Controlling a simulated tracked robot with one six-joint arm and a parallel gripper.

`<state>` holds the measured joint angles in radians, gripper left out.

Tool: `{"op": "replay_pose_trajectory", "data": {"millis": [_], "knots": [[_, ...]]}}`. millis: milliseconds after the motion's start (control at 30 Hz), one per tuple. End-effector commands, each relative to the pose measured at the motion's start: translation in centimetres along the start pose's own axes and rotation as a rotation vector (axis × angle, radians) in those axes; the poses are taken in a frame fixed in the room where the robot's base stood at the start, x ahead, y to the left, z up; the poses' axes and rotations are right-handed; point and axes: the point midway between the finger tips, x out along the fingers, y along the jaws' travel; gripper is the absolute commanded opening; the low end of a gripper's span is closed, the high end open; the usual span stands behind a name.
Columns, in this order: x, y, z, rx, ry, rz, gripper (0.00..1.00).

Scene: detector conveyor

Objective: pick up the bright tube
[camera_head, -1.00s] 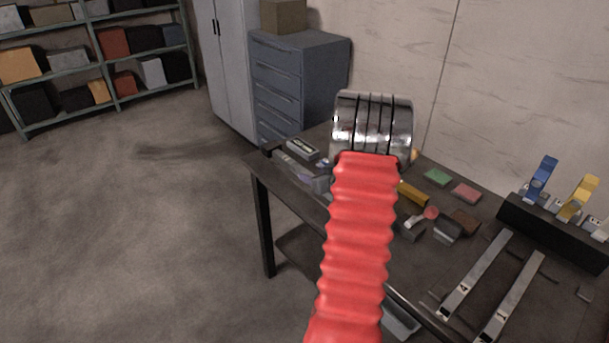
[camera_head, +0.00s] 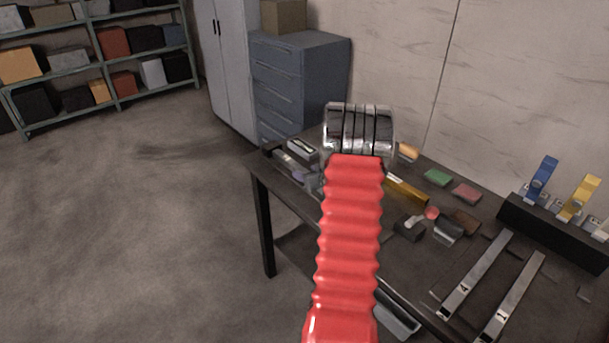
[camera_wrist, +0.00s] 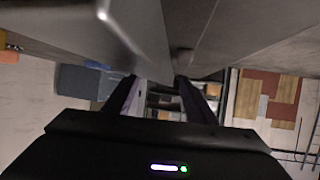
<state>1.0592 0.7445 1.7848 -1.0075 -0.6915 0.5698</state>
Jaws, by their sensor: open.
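A yellow, bar-like thing (camera_head: 407,190) lies on the dark table (camera_head: 400,255), just right of my red-sleeved arm in the head view; it may be the bright tube, but I cannot tell its exact shape. Its left end lies close to my arm's outline. My gripper is hidden in the head view behind the sleeve and the metal wrist. In the wrist view, the two dark fingers of my gripper (camera_wrist: 163,95) stand apart. Small light and dark shapes show between them, too unclear to name. No tube is clearly visible in that view.
Green (camera_head: 438,177) and pink (camera_head: 467,193) pads, small blocks and two metal strips (camera_head: 475,275) lie on the table. A black rack (camera_head: 548,230) stands at right. A drawer cabinet (camera_head: 300,85) stands behind. In the wrist view, a large grey surface (camera_wrist: 140,30) is close above the fingers.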

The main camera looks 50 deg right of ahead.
Motion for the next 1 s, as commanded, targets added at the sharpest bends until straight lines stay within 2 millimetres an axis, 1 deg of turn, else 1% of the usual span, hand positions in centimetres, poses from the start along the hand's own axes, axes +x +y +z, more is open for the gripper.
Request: {"op": "replay_pose_trajectory", "data": {"millis": [100, 567, 1000], "knots": [[0.27, 0.00, 0.07, 0.001, -0.001, 0.000, 0.51], [0.20, 0.06, 0.04, 0.001, 0.000, 0.001, 0.51], [0.19, 0.06, 0.04, 0.001, 0.000, 0.001, 0.21]]}}
